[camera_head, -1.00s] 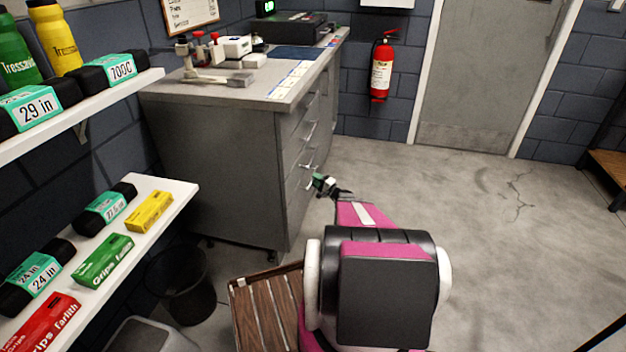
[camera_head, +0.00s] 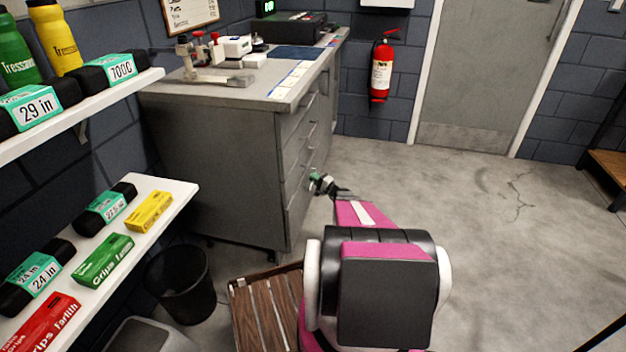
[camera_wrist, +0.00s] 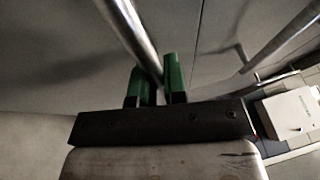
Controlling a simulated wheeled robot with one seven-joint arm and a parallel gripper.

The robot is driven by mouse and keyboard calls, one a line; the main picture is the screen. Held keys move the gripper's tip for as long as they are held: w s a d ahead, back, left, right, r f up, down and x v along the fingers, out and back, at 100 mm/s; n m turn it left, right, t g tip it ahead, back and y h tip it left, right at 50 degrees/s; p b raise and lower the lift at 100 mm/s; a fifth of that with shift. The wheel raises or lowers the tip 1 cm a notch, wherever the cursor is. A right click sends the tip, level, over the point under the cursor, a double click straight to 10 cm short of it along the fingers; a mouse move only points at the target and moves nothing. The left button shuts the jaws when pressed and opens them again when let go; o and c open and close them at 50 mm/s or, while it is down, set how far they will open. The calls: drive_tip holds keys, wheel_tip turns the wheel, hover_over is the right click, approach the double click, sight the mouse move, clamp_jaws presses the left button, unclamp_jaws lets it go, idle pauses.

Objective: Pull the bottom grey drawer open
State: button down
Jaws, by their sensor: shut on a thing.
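The grey cabinet (camera_head: 215,170) has a column of drawers on its right-hand face. The bottom grey drawer (camera_head: 297,208) looks flush with the cabinet in the head view, though its edges are hard to make out. My gripper (camera_head: 315,180) is at the lower drawers, partly hidden by my arm. In the wrist view, the green fingers of my gripper (camera_wrist: 158,82) are shut on a round metal bar handle (camera_wrist: 130,25), one finger on each side. A second bar handle (camera_wrist: 282,42) runs along the right, apart from the fingers. I cannot tell for sure which drawer the held handle belongs to.
Shelves with boxes (camera_head: 105,258) are at the left. The floor to the right (camera_head: 500,250) is clear up to the door.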

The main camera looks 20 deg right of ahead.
drive_tip(key=s+d, duration=0.8)
drive_tip(key=d, duration=0.4)
drive_tip(key=s+d, duration=0.8)
drive_tip(key=d, duration=0.4)
drive_tip(key=s+d, duration=0.8)
drive_tip(key=d, duration=0.3)
drive_tip(key=shift+d, duration=0.4)
drive_tip(key=c, duration=1.2)
unclamp_jaws()
drive_tip(key=shift+s, duration=0.1)
drive_tip(key=v, duration=1)
drive_tip(key=shift+s+d+f, duration=0.2)
drive_tip(key=shift+s+d, duration=0.05)
